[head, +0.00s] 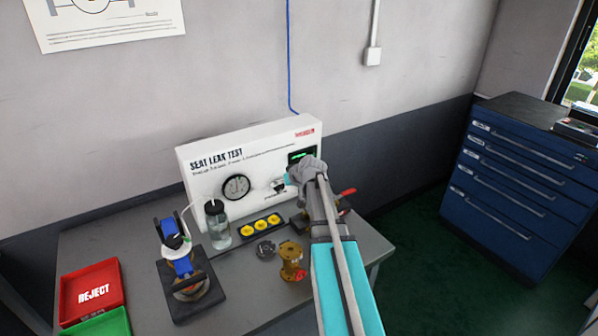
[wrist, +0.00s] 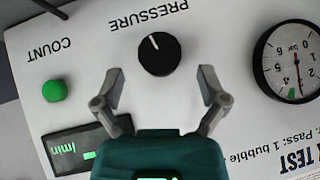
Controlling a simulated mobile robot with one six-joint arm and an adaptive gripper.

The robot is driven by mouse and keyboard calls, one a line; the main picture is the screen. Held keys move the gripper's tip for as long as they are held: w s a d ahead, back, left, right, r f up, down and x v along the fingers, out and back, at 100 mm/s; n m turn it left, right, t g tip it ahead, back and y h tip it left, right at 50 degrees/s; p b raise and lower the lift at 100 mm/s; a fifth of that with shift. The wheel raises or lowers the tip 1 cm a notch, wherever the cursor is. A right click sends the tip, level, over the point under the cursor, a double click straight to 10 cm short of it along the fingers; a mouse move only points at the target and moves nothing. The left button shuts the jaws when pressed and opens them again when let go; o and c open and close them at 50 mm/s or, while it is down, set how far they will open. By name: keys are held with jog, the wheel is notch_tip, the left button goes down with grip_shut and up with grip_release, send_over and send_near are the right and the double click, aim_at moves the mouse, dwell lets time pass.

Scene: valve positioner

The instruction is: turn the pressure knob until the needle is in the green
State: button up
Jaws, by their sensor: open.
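The pressure knob (wrist: 160,54) is black and round with a white pointer line, on the white test panel (wrist: 225,30). In the wrist view its line points up and slightly left. My gripper (wrist: 160,73) is open, its fingers apart on either side just below the knob, with no visible contact. In the head view my gripper (head: 282,186) is at the panel's right part and my arm covers much there. The round gauge (wrist: 290,60) also shows in the head view (head: 236,187).
A green COUNT button (wrist: 54,91) and a lit display (wrist: 78,150) are near the knob. On the table (head: 250,300) stand a water bottle (head: 217,227), yellow buttons (head: 260,226), a brass valve (head: 292,261) and a red REJECT tray (head: 92,291).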

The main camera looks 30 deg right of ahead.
jog(key=p+v, duration=0.6)
jog(key=v, duration=0.4)
jog(key=shift+s+r+p, duration=0.25)
jog(key=shift+s+p, duration=0.05)
jog(key=shift+p, duration=0.1)
dwell(0.3)
jog(key=s+a+f+g, duration=0.2)
jog(key=s+a, duration=0.3)
jog(key=a, duration=0.3)
jog(key=s+a+f+g+h, duration=0.1)
jog(key=s+a+g, duration=0.3)
jog(key=a, duration=0.5)
jog(key=s+a+f+g+h, duration=0.1)
jog(key=s+a+f+g, duration=0.1)
jog(key=s+a, duration=0.5)
jog(key=shift+a+f+n+g, duration=0.4)
jog(key=shift+a+g, duration=0.1)
jog(key=shift+a, duration=0.5)
jog(key=shift+s, duration=0.1)
dwell(1.5)
